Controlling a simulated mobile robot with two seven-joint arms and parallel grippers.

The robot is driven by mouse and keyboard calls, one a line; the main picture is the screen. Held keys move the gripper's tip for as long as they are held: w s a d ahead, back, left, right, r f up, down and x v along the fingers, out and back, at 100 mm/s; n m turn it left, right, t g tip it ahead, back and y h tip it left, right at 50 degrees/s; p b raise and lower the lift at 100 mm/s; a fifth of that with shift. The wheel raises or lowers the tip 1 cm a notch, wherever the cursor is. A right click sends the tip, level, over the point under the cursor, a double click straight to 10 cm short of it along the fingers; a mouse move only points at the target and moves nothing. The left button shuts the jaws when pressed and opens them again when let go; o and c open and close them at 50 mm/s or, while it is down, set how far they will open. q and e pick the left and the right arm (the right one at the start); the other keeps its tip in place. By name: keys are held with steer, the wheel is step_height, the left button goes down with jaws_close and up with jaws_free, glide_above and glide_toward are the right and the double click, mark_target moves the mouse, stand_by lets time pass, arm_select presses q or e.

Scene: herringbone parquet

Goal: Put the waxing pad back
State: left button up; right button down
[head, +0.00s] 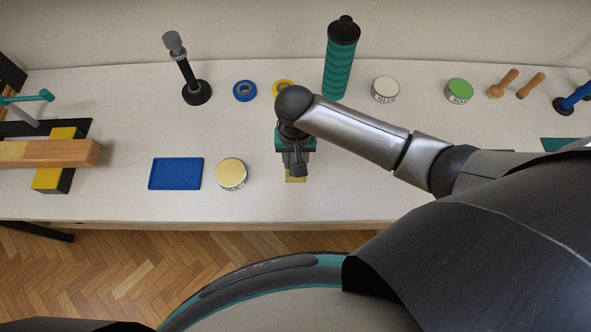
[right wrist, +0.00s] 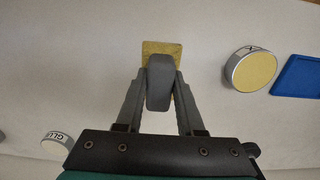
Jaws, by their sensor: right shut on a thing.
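The waxing pad shows as a yellow square with a dark grey grip. In the right wrist view the yellow square (right wrist: 162,47) lies beyond my fingertips. My right gripper (right wrist: 160,85) is shut on the grey grip. In the head view my right gripper (head: 296,165) points down over the front of the table, and the yellow pad (head: 295,179) peeks out below it. I cannot tell whether the pad touches the table. A tin with a yellow top (head: 231,174) and a flat blue tray (head: 175,173) are to its left. My left gripper is not in view.
Behind stand a teal ribbed bottle (head: 340,65), a glue tin (head: 385,90), a green-topped tin (head: 459,91) and blue (head: 245,90) and yellow (head: 283,87) tape rolls. The table's front edge is close to the pad.

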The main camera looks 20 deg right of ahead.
mark_target(295, 160)
steer(key=shift+f+b, duration=0.65)
steer(key=shift+f, duration=2.1)
steer(key=shift+f, duration=0.15)
steer(key=c, duration=0.5)
jaws_free()
step_height(295, 160, up, 12)
steer(key=p, duration=0.3)
